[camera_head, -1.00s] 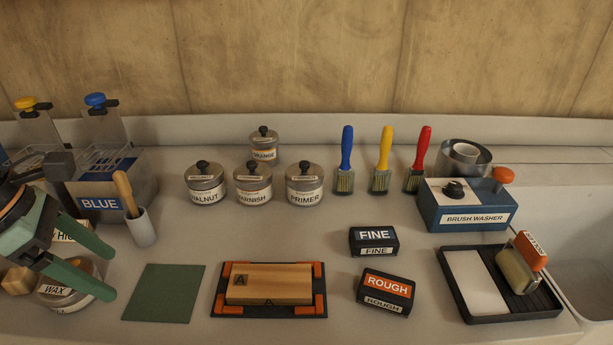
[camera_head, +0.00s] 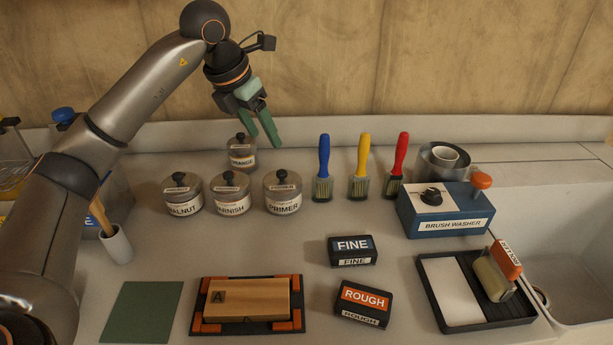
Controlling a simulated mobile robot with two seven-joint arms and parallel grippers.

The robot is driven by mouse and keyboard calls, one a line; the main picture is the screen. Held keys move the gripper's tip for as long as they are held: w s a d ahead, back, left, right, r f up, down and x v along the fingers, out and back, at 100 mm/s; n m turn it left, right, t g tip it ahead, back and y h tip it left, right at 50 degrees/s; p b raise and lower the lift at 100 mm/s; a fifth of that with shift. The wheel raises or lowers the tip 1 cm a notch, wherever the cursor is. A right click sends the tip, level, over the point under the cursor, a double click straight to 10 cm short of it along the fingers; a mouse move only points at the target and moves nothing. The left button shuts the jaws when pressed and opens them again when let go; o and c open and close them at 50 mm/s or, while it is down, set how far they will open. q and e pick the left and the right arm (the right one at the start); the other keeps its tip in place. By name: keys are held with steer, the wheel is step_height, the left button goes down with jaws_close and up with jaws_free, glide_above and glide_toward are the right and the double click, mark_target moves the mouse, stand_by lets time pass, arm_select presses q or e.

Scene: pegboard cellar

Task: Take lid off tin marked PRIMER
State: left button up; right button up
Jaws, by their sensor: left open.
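The tin marked PRIMER (camera_head: 283,197) stands upright at the right end of the front row of tins. Its grey lid (camera_head: 282,182) with a black knob sits on top. My left gripper (camera_head: 266,143) has green fingers pointing down, parted, with nothing between them. It is above and behind the PRIMER tin, near the single back tin, and touches no lid that I can see. My right gripper does not show.
The WALNUT tin (camera_head: 182,197) and VARNISH tin (camera_head: 229,196) stand left of PRIMER, with an orange-labelled tin (camera_head: 241,156) behind. A blue-handled brush (camera_head: 323,168) stands close on the right.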

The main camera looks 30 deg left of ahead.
arm_select(q)
glide_toward(282, 171)
steer(key=shift+x, duration=4.25)
jaws_close()
